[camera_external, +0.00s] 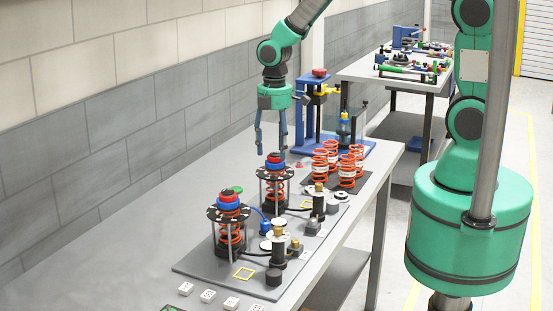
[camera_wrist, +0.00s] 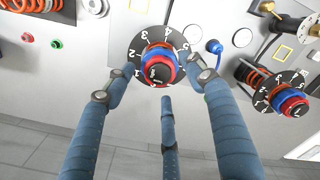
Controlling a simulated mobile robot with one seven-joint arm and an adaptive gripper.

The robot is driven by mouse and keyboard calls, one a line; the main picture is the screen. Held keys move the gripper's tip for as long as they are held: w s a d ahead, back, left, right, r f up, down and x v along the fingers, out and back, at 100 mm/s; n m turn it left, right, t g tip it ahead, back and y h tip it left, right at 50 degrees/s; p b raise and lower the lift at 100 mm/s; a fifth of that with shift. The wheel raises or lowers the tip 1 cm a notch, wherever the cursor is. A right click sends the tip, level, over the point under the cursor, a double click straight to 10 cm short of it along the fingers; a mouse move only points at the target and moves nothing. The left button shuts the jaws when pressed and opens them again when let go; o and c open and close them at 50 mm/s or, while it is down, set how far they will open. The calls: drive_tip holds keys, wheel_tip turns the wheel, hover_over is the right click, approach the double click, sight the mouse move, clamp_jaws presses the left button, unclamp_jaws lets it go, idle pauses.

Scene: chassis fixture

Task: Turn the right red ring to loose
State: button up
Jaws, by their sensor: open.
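Two spring assemblies stand on a grey plate, each topped by a black numbered disc with a blue ring and a red ring. The right assembly in the external view has its red ring (camera_external: 275,160) above its blue ring (camera_external: 271,167). My gripper (camera_external: 271,146) is open, pointing down just above it. In the wrist view, my gripper (camera_wrist: 160,78) has its fingers spread around a red ring (camera_wrist: 150,56), near the numbered disc (camera_wrist: 136,50); contact cannot be told. The other assembly's red ring (camera_external: 228,196) is nearer the external camera. It also shows in the wrist view (camera_wrist: 290,98).
Several orange springs (camera_external: 350,168) stand on a dark mat behind. A blue press (camera_external: 304,115) stands further back. Cylinders (camera_external: 278,247) and hoses sit beside the assemblies. White tags (camera_external: 208,296) lie at the front left. The table's left part is clear.

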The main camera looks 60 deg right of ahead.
wheel_tip(320, 180, up, 11)
drive_tip(key=shift+f, duration=0.15)
idle(0.4)
idle(0.5)
drive_tip(key=s+r+m+t+b, duration=0.3)
drive_tip(key=s+r+m+b, duration=0.3)
drive_tip(key=s+r, duration=0.55)
drive_tip(key=s+f+m+t+b, duration=0.1)
drive_tip(key=s+m+b, duration=0.3)
drive_tip(key=s, duration=1)
drive_tip(key=shift+s+f+m+t+b, duration=0.3)
drive_tip(key=shift+s+f+m+t, duration=0.1)
drive_tip(key=shift+m+t, duration=0.4)
idle(2.4)
